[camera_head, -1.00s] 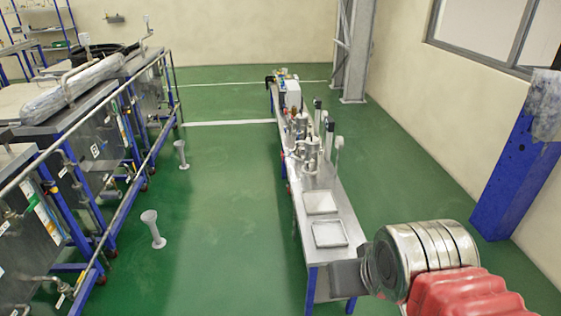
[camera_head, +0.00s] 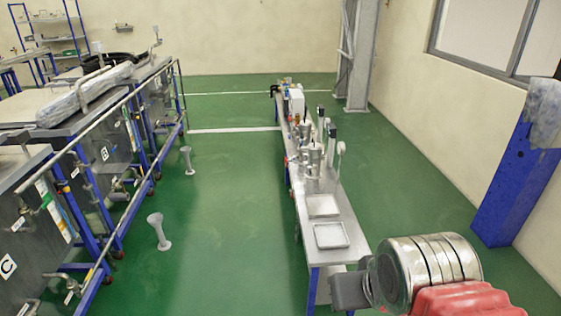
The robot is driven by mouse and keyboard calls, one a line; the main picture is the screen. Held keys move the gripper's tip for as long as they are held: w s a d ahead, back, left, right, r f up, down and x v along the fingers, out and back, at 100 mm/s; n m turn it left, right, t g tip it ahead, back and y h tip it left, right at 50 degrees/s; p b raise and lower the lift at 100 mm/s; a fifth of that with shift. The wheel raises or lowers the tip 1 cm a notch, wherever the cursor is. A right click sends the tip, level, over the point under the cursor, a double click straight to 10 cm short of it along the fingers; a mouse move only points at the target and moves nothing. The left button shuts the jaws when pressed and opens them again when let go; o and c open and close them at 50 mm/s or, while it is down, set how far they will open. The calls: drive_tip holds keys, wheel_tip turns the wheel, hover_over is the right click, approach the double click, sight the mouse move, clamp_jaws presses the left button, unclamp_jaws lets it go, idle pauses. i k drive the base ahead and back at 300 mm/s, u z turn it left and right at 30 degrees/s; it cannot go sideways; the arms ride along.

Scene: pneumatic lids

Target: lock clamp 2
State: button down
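A row of grey metal tanks (camera_head: 95,145) with lids, blue frames and pipework stands along the left side. Small fittings and white labels (camera_head: 8,267) sit on their fronts. I cannot make out which fitting is clamp 2; no number is readable. My arm reaches in from the bottom right, with a red ribbed sleeve, a silver banded joint and a dark grey block on its left. No gripper fingers show. The arm is far from the tanks, across the green floor and in front of the table's near end.
A long narrow metal table (camera_head: 330,260) with trays and equipment runs away from me at centre right. Two pale flared posts (camera_head: 158,231) stand on the floor by the tanks. A pipe rail (camera_head: 110,240) fronts the tanks. The green aisle (camera_head: 235,210) between is otherwise clear.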

sight(290, 160)
drive_tip(key=u, duration=0.55)
drive_tip(key=i, duration=3.85)
